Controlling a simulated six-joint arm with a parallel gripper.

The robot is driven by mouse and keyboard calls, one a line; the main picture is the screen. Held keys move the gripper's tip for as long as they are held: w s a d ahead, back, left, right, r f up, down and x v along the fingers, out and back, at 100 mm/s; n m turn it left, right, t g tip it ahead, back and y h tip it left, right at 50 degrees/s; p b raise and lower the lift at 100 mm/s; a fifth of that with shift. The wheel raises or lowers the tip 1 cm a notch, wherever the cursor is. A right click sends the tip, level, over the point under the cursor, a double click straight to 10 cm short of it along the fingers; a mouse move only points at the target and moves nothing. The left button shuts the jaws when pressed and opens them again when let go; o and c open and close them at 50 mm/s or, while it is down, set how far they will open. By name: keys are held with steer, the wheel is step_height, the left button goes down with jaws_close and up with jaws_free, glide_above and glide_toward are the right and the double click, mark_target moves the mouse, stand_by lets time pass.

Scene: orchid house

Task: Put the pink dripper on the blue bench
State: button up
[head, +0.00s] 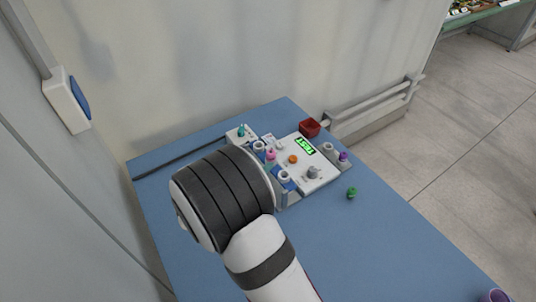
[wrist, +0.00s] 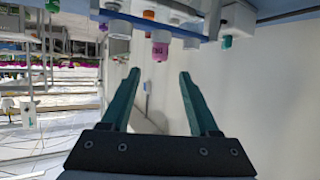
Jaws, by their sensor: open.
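The pink dripper (head: 270,154) stands in a white holder on the blue bench (head: 390,235), at the left side of the white test unit. In the wrist view, which shows the bench upside down along the top, the pink dripper (wrist: 160,50) hangs from the top edge with a small label on it. My gripper (wrist: 158,75) is open and empty; the dripper is beyond its fingertips, roughly in line with the gap between them. In the head view my arm hides the gripper.
The test unit (head: 320,175) has a green lit display and knobs. Around it are a teal dripper (head: 241,131), a purple one (head: 343,157) and a red box (head: 310,128). A green piece (head: 351,192) lies on the bench. The right part of the bench is mostly clear; a wall stands behind.

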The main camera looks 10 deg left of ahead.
step_height(320, 180, up, 8)
steer(key=s+d+r+g+y, duration=0.1)
steer(key=s+g+y, duration=0.15)
steer(key=y, duration=0.45)
steer(key=s+d+g+y, duration=0.1)
steer(key=s+d+g, duration=0.2)
steer(key=s, duration=0.2)
steer(key=shift+s+d+r+y, duration=0.25)
steer(key=shift+d+r+y, duration=0.1)
steer(key=shift+r+y, duration=0.1)
steer(key=shift+o, duration=0.5)
steer(key=s+d+f+m+g+h, duration=0.1)
steer(key=s+d+g, duration=0.3)
steer(key=s+d, duration=0.3)
steer(key=s+d+m+g+h, duration=0.1)
steer(key=s+d, duration=0.7)
steer(key=s, duration=0.8)
steer(key=g+h, duration=0.1)
steer(key=g, duration=0.1)
steer(key=shift+s+f+g, duration=0.15)
steer(key=shift+f+g, duration=0.2)
steer(key=shift+d, duration=0.1)
